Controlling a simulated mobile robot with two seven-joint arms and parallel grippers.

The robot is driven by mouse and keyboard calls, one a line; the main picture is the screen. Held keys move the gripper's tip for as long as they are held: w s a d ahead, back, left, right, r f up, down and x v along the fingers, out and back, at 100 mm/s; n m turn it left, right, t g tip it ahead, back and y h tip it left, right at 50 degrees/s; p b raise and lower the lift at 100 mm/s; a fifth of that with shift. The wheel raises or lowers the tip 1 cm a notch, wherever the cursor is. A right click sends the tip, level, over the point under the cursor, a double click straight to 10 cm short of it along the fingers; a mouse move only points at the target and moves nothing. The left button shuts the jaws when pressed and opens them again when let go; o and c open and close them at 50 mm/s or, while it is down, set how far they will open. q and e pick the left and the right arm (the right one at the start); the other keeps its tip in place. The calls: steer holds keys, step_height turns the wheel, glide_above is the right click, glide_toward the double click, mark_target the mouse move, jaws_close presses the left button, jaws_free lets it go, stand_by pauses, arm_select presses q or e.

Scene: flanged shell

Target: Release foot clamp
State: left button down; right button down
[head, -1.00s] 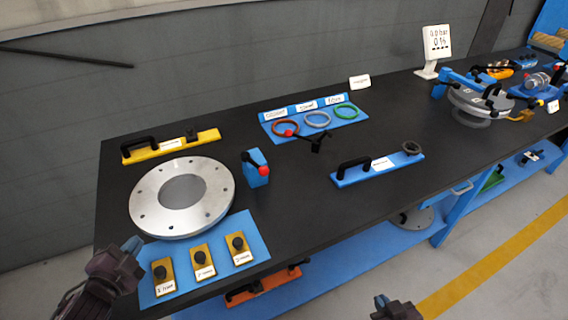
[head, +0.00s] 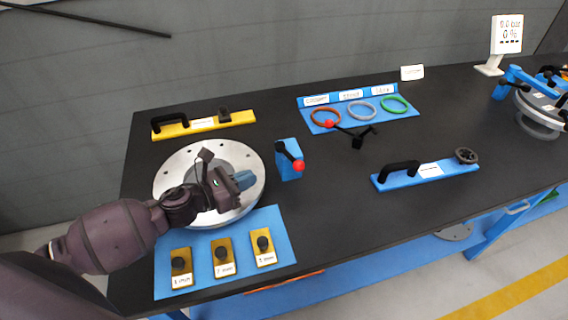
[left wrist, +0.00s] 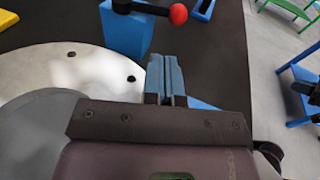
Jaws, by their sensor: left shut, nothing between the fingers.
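The foot clamp, a blue block (head: 287,163) with a black lever and a red ball knob (head: 298,166), stands to the right of the round metal flange (head: 172,172). In the left wrist view the blue block (left wrist: 126,33) and red knob (left wrist: 178,14) are just beyond my fingers. My left gripper (head: 246,181) is over the flange's right part, its blue fingertips shut and empty, pointing toward the clamp and apart from it. The fingers (left wrist: 165,76) also show together in the left wrist view. My arm hides part of the flange. My right gripper is not seen.
A blue mat (head: 281,222) with several labelled yellow blocks lies in front. A yellow bar (head: 230,120) lies behind the flange. A blue ring tray (head: 342,124), a loose black lever (head: 357,141) and a blue handled bar (head: 455,171) are to the right. Bare tabletop lies between.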

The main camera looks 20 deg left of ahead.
mark_target(293, 158)
arm_select(q)
steer(key=x, duration=1)
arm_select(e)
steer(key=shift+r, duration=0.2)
arm_select(q)
steer(key=shift+w, duration=0.1)
steer(key=d+n+t+y+p, duration=0.1)
steer(key=y, duration=0.1)
steer(key=w+d+n+t+y+p, duration=0.1)
steer(key=n+y, duration=0.1)
steer(key=shift+w+d, duration=0.15)
steer(key=shift+w, duration=0.1)
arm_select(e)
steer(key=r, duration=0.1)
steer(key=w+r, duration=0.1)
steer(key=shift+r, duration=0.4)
